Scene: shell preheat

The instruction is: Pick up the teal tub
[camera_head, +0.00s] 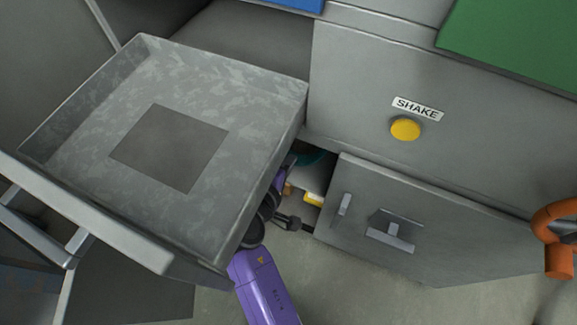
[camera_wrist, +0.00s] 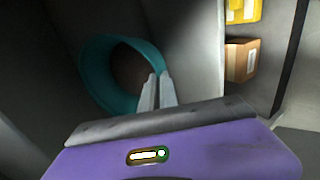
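The teal tub (camera_wrist: 93,75) is a round, open-topped vessel in the wrist view, left of centre, inside a grey compartment. Its dark inside faces the camera. My gripper (camera_wrist: 158,75) is at the right side of its rim. Its two pale fingers are close together, with the rim's edge running into the narrow gap between their tips. The tub's lower part is hidden behind the fingers and my wrist. In the head view, only a dark teal sliver of the tub (camera_head: 318,154) shows in the low compartment; my gripper is hidden there.
An open grey drawer (camera_head: 78,110) hangs over my purple arm. A grey door (camera_head: 385,245) with a handle stands right of the opening. A yellow box (camera_wrist: 243,10) and a brown box (camera_wrist: 241,60) are right of the tub. A yellow button (camera_head: 405,129) sits under a SHAKE label.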

